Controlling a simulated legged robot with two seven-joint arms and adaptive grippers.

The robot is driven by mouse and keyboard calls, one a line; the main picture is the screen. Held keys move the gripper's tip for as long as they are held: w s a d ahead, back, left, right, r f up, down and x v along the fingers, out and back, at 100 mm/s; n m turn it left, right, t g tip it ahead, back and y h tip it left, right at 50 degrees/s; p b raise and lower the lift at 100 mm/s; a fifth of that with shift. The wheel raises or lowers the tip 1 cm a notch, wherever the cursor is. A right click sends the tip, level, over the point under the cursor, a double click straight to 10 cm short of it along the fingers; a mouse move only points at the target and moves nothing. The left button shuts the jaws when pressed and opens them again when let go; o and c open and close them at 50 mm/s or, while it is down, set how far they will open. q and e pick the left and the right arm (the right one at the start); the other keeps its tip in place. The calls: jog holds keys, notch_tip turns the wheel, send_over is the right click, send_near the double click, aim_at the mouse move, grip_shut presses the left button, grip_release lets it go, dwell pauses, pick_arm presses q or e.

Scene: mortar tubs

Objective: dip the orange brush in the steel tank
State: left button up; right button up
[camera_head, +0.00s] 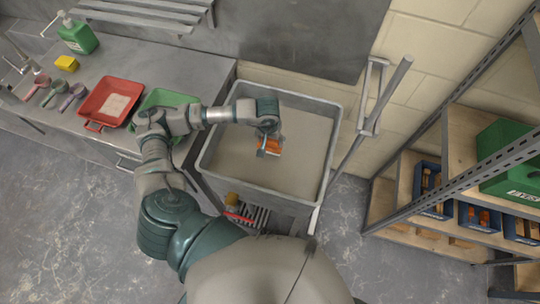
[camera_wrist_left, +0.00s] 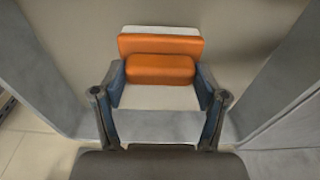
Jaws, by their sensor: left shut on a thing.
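The steel tank (camera_head: 213,150) is a grey, open rectangular tub in the middle of the head view, with a beige-grey surface inside. My left arm reaches over its left rim. My left gripper (camera_head: 268,147) is shut on the orange brush (camera_head: 273,146), over the inside of the tank. In the left wrist view the gripper (camera_wrist_left: 160,92) has a finger on each side of the brush's orange block (camera_wrist_left: 160,70). A pale strip shows along the brush's far edge. I cannot tell whether the brush's underside touches the surface in the tank. My right gripper is not in view.
Left of the tank, a steel counter (camera_head: 115,62) bears a red tray (camera_head: 97,124), a green tray (camera_head: 165,98), a green bottle (camera_head: 78,38) and a yellow sponge (camera_head: 66,63). A shelf rack (camera_head: 455,150) with blue bins stands at the right. A grey bar (camera_head: 383,98) rises by the tank's right side.

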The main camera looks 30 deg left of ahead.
aim_at(270, 140)
pick_arm(q)
jog(key=shift+r, duration=0.45)
notch_tip(270, 140, up, 2)
jog(key=shift+r+p, duration=0.15)
jog(key=shift+p, duration=0.55)
jog(key=shift+r+p, duration=1.1)
jog(key=shift+r, duration=1.4)
notch_tip(270, 140, up, 4)
jog(key=shift+p, duration=0.75)
jog(key=shift+w, duration=0.1)
